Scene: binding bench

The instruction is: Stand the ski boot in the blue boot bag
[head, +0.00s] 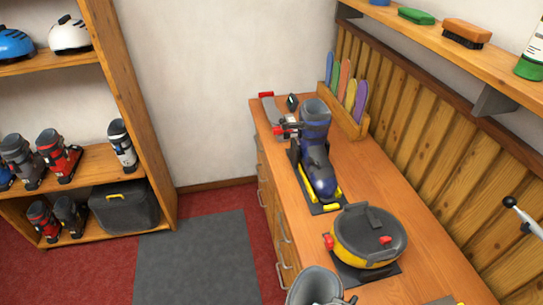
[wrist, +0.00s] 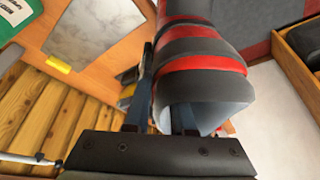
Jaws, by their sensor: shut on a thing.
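My gripper (wrist: 165,100) is shut on a dark grey ski boot (wrist: 205,65) with red bands, seen close up in the wrist view. One finger shows at the boot's left side; the other is mostly hidden by the boot. The boot's far end runs out of the picture. In the head view my gripper does not show; a grey boot top (head: 315,286) is cut by the bottom edge, and I cannot tell if it is the held boot. I see no blue boot bag.
A blue ski boot (head: 316,150) stands in a black and yellow holder on the wooden bench (head: 350,180). Coloured upright pieces (head: 345,85) stand in a rack behind it. A black-knobbed lever (head: 510,203) juts in at right. Shelves (head: 85,165) with boots stand left.

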